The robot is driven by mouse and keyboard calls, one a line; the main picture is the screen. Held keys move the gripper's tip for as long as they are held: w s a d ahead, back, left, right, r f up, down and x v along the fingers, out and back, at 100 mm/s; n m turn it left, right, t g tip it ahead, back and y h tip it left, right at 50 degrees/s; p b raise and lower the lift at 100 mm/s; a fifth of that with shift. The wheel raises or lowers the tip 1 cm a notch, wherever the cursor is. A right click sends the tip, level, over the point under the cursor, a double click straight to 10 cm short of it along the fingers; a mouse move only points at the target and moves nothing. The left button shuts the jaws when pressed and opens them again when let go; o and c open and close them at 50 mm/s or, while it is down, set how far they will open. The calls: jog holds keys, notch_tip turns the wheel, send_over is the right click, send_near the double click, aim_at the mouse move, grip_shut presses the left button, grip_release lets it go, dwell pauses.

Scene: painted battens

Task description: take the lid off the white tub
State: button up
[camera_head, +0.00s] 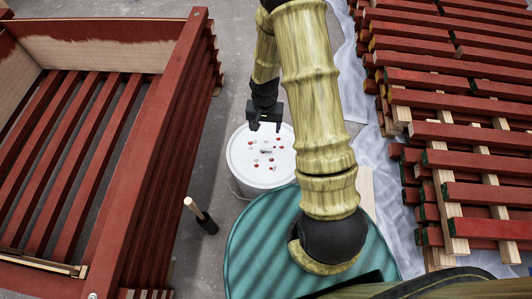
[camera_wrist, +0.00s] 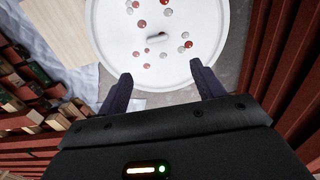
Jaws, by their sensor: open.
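In the wrist view the lid (camera_wrist: 120,50) fills the top middle and the handle (camera_wrist: 157,36) lies beyond my fingertips. My gripper (camera_head: 265,127) is open and empty above the far part of the lid. Its two dark fingers (camera_wrist: 160,78) are spread apart in the wrist view, with the handle apart from them.
A red slatted crate (camera_head: 165,130) is at left, stacked red battens (camera_head: 450,100) at right. Grey floor shows between.

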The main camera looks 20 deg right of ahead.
jog(key=b, duration=0.3)
send_over(266, 149)
jog(key=f, duration=0.8)
jog(key=shift+w+a, duration=0.1)
jog(key=shift+w, duration=0.25)
jog(key=f+b, duration=0.2)
jog(key=f, duration=0.1)
jog(key=f+b, duration=0.1)
jog(key=f, duration=0.1)
jog(key=shift+s+f+b, duration=0.2)
jog(key=shift+s+b, duration=0.15)
jog(key=shift+s, duration=0.05)
jog(key=shift+r, duration=0.1)
jog(key=c, duration=1.2)
